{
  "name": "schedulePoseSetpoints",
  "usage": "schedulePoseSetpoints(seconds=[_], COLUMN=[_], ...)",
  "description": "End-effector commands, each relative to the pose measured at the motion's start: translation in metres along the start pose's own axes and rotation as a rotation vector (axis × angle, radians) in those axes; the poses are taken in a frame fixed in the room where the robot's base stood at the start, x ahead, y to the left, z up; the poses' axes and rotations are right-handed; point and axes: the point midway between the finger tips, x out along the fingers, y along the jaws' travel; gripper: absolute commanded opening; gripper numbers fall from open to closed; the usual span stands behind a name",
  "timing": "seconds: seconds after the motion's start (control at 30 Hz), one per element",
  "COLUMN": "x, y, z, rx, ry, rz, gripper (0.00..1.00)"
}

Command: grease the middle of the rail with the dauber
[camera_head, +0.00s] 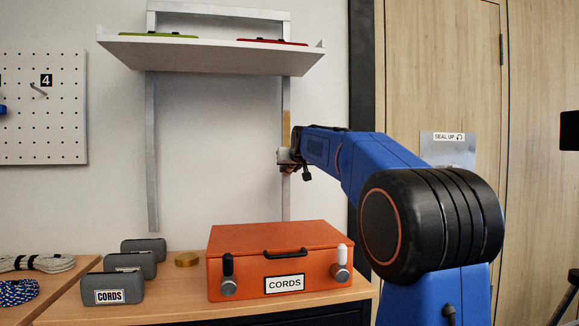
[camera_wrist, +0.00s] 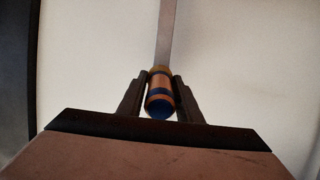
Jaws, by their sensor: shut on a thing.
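My gripper (camera_head: 290,160) is shut on the dauber (camera_wrist: 160,92), a short round tan handle with blue bands, seen between both fingers in the wrist view. In the head view the gripper is at the right upright rail (camera_head: 286,190), below the shelf. The rail is pale grey metal, with an amber-coloured stretch (camera_head: 286,125) just above the gripper. In the wrist view the rail (camera_wrist: 166,35) runs up from behind the dauber. I cannot tell whether the dauber's far end touches it. My wrist hides part of the rail.
A white shelf (camera_head: 210,58) with green and red flat items hangs above. Below stand an orange CORDS case (camera_head: 240,240), several grey cases (camera_head: 125,288) and a small amber tin (camera_head: 187,259) on the wooden cabinet. A pegboard is at left, a wooden door at right.

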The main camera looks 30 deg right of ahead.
Motion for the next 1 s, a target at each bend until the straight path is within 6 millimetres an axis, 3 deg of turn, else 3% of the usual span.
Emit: schedulePoseSetpoints(seconds=[0.6, 1.0], x=[0.013, 0.007], y=[0.001, 0.0], z=[0.033, 0.015], rx=[0.0, 0.0], ry=[0.0, 0.002], rz=[0.0, 0.0], gripper=[0.09, 0.09])
